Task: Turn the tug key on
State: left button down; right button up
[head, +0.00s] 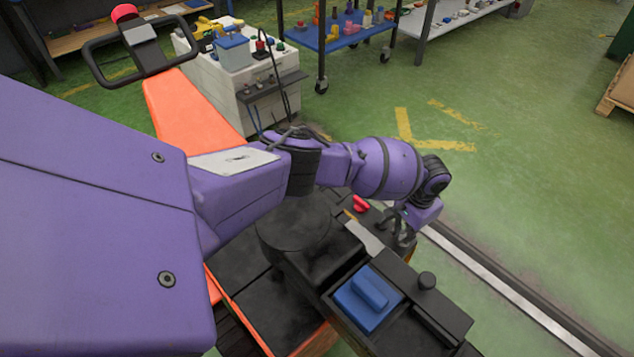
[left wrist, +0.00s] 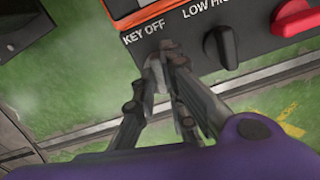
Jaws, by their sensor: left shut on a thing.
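The tug's dark control panel (left wrist: 165,18) fills the top of the left wrist view, with the white words "KEY OFF" and "LOW" on it. My left gripper (left wrist: 170,62) has its fingers closed together just under the "KEY OFF" lettering. Between the fingertips is a small grey metal piece, which looks like the tug key (left wrist: 154,67); the fingers hide most of it, so I cannot tell its angle. In the head view my left gripper (head: 398,232) points down at the panel's far edge, and the key is hidden there. My right gripper is in neither view.
A black knob (left wrist: 221,46) and a red knob (left wrist: 296,17) stand right of the key on the panel. A steel rail (head: 500,285) runs along the green floor. A battery cart (head: 240,85) stands behind.

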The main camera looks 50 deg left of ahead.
pick_arm(q)
jog(key=m, duration=0.3)
jog(key=shift+m, duration=0.3)
jog(key=m, duration=0.4)
jog(key=shift+m, duration=0.3)
jog(key=m, duration=0.3)
jog(key=shift+m, duration=2.2)
jog(key=c, duration=1.8)
grip_release()
